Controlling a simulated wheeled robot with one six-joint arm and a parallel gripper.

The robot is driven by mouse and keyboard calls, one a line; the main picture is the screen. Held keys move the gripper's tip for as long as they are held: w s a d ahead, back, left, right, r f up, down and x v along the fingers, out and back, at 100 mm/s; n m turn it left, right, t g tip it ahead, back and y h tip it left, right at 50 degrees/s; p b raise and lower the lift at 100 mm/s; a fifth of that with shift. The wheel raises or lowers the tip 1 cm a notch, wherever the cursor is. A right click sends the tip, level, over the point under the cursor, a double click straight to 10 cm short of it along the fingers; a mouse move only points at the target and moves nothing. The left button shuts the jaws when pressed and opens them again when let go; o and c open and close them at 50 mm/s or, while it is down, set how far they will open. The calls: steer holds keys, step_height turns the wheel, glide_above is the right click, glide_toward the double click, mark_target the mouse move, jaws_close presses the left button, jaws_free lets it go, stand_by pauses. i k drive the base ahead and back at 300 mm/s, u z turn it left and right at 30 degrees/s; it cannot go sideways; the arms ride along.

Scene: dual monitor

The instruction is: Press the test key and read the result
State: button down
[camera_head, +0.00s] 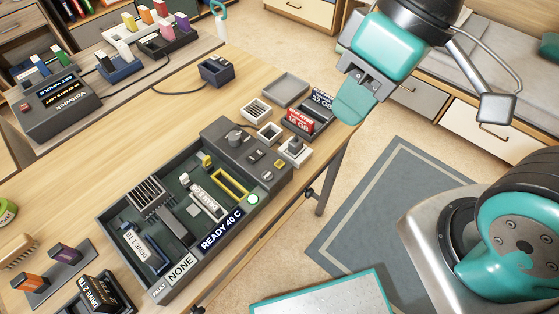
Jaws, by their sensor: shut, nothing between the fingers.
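An open dark test bench case (113,222) lies on the wooden table with parts inside. Its front sign (221,228) reads "READY 40 C". A white sign beside it (181,268) reads "NONE", with a small "FAULT" label near the left corner. A pale green round button (253,199) sits at the case's right front corner. The grey panel at the case's right end has a knob (234,137) and several small keys (255,156); I cannot tell which is the test key. My gripper (351,108) is shut and empty, beyond the table's right end, apart from the case.
Memory modules marked 16 GB (300,120) and 32 GB stand in a holder near my gripper. Small trays (286,89) lie nearby. A black drive (104,294) and a coloured module rack stand at the left front. A second console (57,107) stands at the back left.

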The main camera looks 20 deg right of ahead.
mark_target(280, 164)
steer(key=z, duration=1.6)
steer(key=k, duration=1.4)
steer(key=u, duration=1.95)
steer(key=i, duration=0.45)
steer(key=u, duration=0.05)
